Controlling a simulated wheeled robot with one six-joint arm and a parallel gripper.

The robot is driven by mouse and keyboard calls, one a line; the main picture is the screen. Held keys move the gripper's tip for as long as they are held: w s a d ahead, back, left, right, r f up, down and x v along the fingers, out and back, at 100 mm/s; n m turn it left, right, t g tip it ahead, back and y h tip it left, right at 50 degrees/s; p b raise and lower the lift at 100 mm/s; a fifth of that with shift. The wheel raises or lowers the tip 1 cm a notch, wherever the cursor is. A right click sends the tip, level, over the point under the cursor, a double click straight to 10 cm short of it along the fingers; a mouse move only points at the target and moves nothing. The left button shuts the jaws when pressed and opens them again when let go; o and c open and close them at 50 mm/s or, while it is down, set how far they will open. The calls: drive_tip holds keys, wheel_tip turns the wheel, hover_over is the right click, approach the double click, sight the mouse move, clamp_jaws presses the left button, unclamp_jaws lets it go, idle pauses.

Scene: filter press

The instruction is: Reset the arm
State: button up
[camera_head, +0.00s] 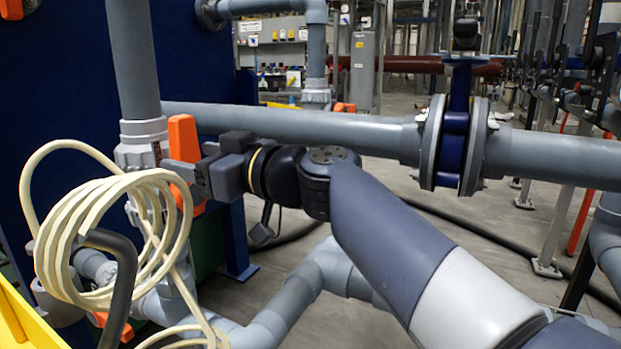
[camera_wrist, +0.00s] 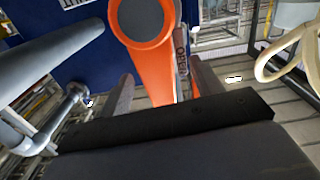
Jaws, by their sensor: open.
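My arm reaches in from the lower right, and my gripper (camera_head: 184,172) is at an orange valve handle (camera_head: 184,135) on the vertical grey pipe (camera_head: 133,60). In the wrist view the two fingers of my gripper (camera_wrist: 163,82) are apart, one on each side of the orange handle (camera_wrist: 152,62). The handle's round hub is at the top of that view. I cannot tell whether either finger touches the handle. Nothing is seen held firmly.
A horizontal grey pipe (camera_head: 290,125) with a blue flanged valve (camera_head: 456,140) runs just behind my arm. A coiled cream hose (camera_head: 90,235) hangs at the left, close to my gripper. A dark blue panel (camera_head: 60,90) stands behind the handle. More grey pipes (camera_head: 260,315) lie below.

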sight(197, 154)
drive_tip(key=x, duration=0.3)
drive_tip(key=shift+a, duration=0.25)
drive_tip(key=shift+w+d+f+m, duration=0.15)
drive_tip(key=shift+w+m, duration=0.25)
drive_tip(key=shift+m, duration=0.45)
drive_tip(key=shift+w+d+r+m, duration=0.1)
drive_tip(key=shift+w+d+m, duration=0.25)
drive_tip(key=shift+m, duration=0.5)
